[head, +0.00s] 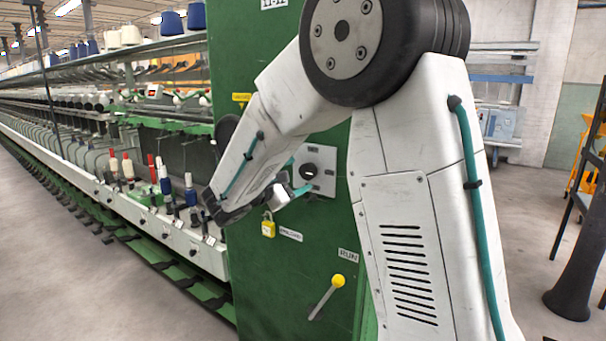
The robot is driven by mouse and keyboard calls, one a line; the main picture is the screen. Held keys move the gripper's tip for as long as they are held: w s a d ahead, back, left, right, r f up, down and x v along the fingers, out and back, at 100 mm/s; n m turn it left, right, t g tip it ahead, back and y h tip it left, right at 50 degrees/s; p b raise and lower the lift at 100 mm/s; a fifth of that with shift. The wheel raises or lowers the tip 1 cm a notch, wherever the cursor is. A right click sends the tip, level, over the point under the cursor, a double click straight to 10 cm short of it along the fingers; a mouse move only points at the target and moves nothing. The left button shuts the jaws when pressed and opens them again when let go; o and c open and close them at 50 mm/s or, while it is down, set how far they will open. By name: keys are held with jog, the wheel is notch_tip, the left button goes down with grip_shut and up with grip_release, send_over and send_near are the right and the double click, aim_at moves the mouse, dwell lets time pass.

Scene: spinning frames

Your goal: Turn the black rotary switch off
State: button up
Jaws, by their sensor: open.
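The black rotary switch (309,171) is a round dark knob with a small pale mark. It sits on a light grey plate (326,160) on the front of a green machine cabinet (245,40). My gripper (297,176) is open just left of the switch in this view, with teal-tipped fingers pointing right towards it. I cannot tell whether the fingers touch the knob. My forearm hides part of the cabinet to the left. The exact angle of the knob is too small to tell.
Below the gripper hangs a yellow padlock (268,229) beside a small white label (290,235). Lower on the cabinet is a lever with a yellow knob (337,281). A long spinning frame (150,205) runs left. Open floor (60,270) lies at the lower left.

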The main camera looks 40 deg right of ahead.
aim_at(306, 172)
jog(key=shift+x, duration=1.75)
jog(key=shift+c, duration=0.4)
jog(key=c, duration=0.9)
